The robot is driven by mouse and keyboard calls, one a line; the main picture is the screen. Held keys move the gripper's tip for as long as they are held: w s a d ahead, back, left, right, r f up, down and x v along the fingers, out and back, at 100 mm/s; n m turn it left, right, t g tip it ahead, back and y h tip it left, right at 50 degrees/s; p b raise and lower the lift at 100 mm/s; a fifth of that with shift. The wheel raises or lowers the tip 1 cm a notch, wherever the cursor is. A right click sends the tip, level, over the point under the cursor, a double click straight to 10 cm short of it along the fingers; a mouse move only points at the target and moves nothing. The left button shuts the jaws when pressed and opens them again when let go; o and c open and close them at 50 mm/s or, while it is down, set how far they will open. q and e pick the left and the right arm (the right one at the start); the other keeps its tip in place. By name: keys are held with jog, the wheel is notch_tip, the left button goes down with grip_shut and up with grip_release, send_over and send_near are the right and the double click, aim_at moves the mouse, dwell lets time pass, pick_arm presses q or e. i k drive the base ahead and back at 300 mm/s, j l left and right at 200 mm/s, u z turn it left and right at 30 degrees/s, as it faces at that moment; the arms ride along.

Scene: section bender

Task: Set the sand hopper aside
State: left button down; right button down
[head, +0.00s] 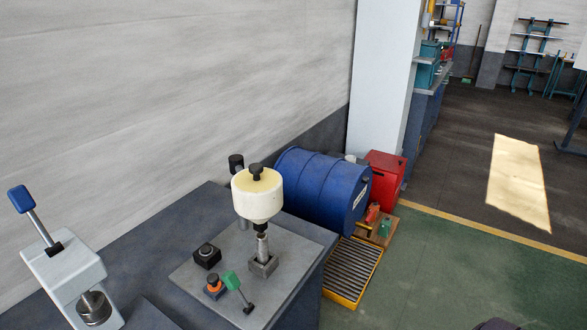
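The sand hopper (257,199) is a cream-white rounded tub with a black knob on its lid and a dark neck below. It stands upright over a short metal post (262,249) on a square base, on a grey plate (292,240) on the dark bench. Neither of my grippers can be made out in the head view. A small dark shape shows at the bottom edge right of centre, too cut off to identify.
On the plate stand a black block (207,256), an orange-topped button box (214,288) and a green-handled lever (234,284). A white device with a blue lever (65,275) is at left. Behind lie a blue drum (310,184) and a red box (385,172).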

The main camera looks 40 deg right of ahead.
aim_at(257, 190)
jog(key=z, duration=0.9)
